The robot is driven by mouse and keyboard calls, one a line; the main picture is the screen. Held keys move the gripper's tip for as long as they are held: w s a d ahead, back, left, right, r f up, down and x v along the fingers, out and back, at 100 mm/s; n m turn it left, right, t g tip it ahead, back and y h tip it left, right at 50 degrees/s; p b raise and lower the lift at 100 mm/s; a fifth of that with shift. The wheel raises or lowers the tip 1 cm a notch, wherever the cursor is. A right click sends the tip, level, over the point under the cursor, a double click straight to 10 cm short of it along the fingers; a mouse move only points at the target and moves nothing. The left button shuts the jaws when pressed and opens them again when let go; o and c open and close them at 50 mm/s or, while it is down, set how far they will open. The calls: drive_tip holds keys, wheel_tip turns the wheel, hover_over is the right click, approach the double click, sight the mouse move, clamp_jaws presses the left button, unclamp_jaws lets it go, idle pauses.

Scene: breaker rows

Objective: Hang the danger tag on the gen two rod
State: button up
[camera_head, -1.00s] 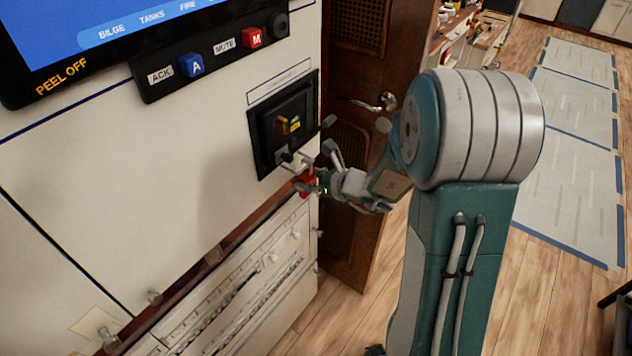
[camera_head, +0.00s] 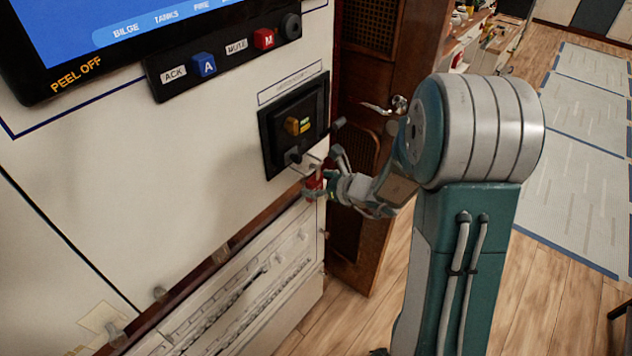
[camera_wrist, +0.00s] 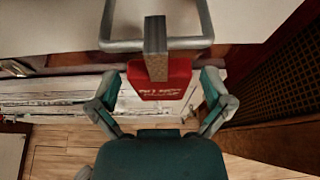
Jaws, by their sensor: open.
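The red danger tag (camera_head: 314,181) is between the fingers of my gripper (camera_head: 322,178) in the head view, just below the black breaker panel. In the wrist view the tag (camera_wrist: 160,80) shows pale lettering, with my spread fingers (camera_wrist: 158,100) on either side and gaps beside it. A square metal loop (camera_wrist: 203,20) stands above the tag. A grey bar (camera_wrist: 155,35) with a brownish end overlaps the loop's lower side and the tag's top. I cannot tell whether the loop bears on the bar. The "gen two" label is not readable.
The black panel (camera_head: 267,140) carries a yellow switch (camera_head: 293,125). A screen (camera_head: 110,40) and a button strip (camera_head: 160,88) are above it. A wooden door (camera_head: 362,215) stands close on the right.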

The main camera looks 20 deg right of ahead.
drive_tip(key=v, duration=1.2)
drive_tip(key=s+a+r+n+g, duration=0.55)
drive_tip(key=s+a+n, duration=0.4)
drive_tip(key=n, duration=0.45)
drive_tip(key=s+d+r+n+h, duration=0.1)
drive_tip(key=s+r+n+h, duration=0.1)
drive_tip(key=s+n+h, duration=0.2)
drive_tip(key=s+d+r+n+h, duration=0.1)
drive_tip(key=s+r+n+h, duration=0.2)
drive_tip(key=n, duration=0.7)
drive_tip(key=shift+s+d+n+h, duration=0.4)
drive_tip(key=shift+s, duration=0.5)
drive_tip(key=shift+r, duration=0.1)
